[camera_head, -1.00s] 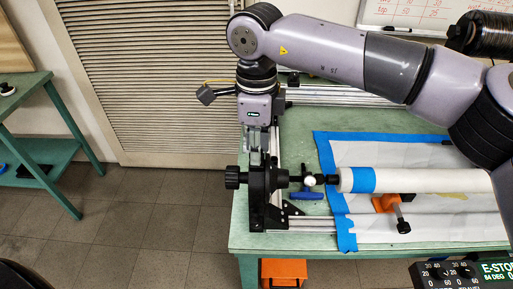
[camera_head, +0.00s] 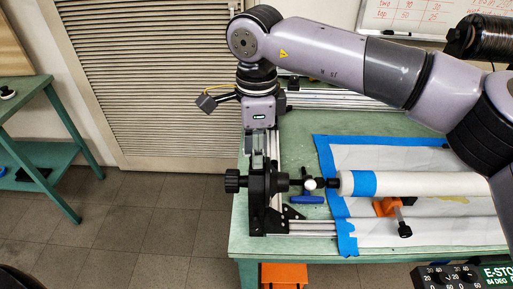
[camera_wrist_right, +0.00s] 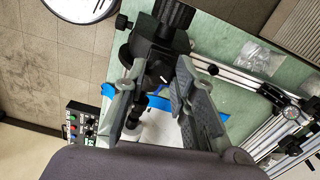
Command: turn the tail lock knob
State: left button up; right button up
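The black tailstock (camera_head: 258,190) stands upright at the left end of the table. A ribbed black knob (camera_head: 233,180) sticks out from its left side and shows at the top of the wrist view (camera_wrist_right: 176,14). In the wrist view a dark part with a short white mark (camera_wrist_right: 164,77) lies between my fingers; I cannot tell whether it is the lock knob. My right gripper (camera_head: 262,150) points down just above the tailstock. It also shows in the wrist view (camera_wrist_right: 155,88), its fingers apart on either side of the dark part. Contact cannot be told. My left gripper is out of view.
A white tube (camera_head: 420,182) with a blue band extends right from the tailstock. A blue-handled tool (camera_head: 306,198) lies beside the tailstock. An orange clamp (camera_head: 387,206) sits under the tube. Aluminium rails (camera_head: 312,226) run along the green table (camera_head: 245,240).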

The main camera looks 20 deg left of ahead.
jog(key=o, duration=0.4)
jog(key=shift+r, duration=0.1)
notch_tip(320, 180, up, 12)
jog(key=shift+f, duration=0.1)
dwell(0.4)
jog(key=shift+s+f, duration=0.1)
